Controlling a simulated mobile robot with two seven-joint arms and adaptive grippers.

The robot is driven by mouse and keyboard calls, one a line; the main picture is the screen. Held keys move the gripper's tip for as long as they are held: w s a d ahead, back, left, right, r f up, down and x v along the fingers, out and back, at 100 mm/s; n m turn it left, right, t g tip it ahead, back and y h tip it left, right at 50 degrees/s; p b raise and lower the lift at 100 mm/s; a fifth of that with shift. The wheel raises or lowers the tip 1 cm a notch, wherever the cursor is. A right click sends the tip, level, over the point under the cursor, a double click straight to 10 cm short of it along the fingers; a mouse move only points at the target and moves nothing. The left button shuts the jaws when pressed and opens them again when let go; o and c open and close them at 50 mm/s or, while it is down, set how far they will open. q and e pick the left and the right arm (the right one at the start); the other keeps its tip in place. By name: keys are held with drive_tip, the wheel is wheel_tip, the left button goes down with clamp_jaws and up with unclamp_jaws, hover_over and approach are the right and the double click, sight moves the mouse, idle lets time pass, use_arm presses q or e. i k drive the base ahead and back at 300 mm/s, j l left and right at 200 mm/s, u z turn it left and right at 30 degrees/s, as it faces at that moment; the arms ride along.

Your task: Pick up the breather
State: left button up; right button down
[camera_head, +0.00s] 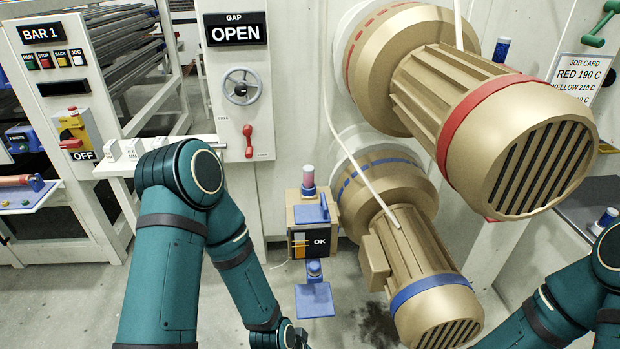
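Several small cylinders look like breathers. A clear one with pink filling and blue ends (308,178) stands upright on a tan box marked OK (300,215), in the middle of the view. A dark blue one (502,50) is at the upper right, beside the large motor. A blue and white one (607,218) stands on the ledge at the right edge. I cannot tell which one the task names. My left arm reaches down to the bottom edge, below the box. My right arm is at the lower right. Neither gripper's fingers show.
Two big tan motors, one red-banded (460,90) and one blue-banded (410,250), jut out right of the box. A control panel reading OPEN (240,90) stands behind my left arm. A dark stain (375,325) marks the floor. A grey ledge (585,195) is at right.

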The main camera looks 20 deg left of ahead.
sight(308, 169)
drive_tip(key=j+z, duration=0.25)
drive_tip(key=j, duration=0.2)
drive_tip(key=j+z, duration=0.2)
drive_tip(key=j, duration=0.3)
drive_tip(key=k+j+z, duration=0.25)
drive_tip(key=j, duration=0.2)
drive_tip(key=j+z, duration=0.2)
drive_tip(key=j, duration=0.25)
drive_tip(key=j+z, duration=0.25)
drive_tip(key=j, duration=0.2)
drive_tip(key=j+z, duration=0.25)
drive_tip(key=j, duration=0.2)
drive_tip(key=j+z, duration=0.45)
drive_tip(key=j, duration=0.5)
drive_tip(key=i, duration=0.05)
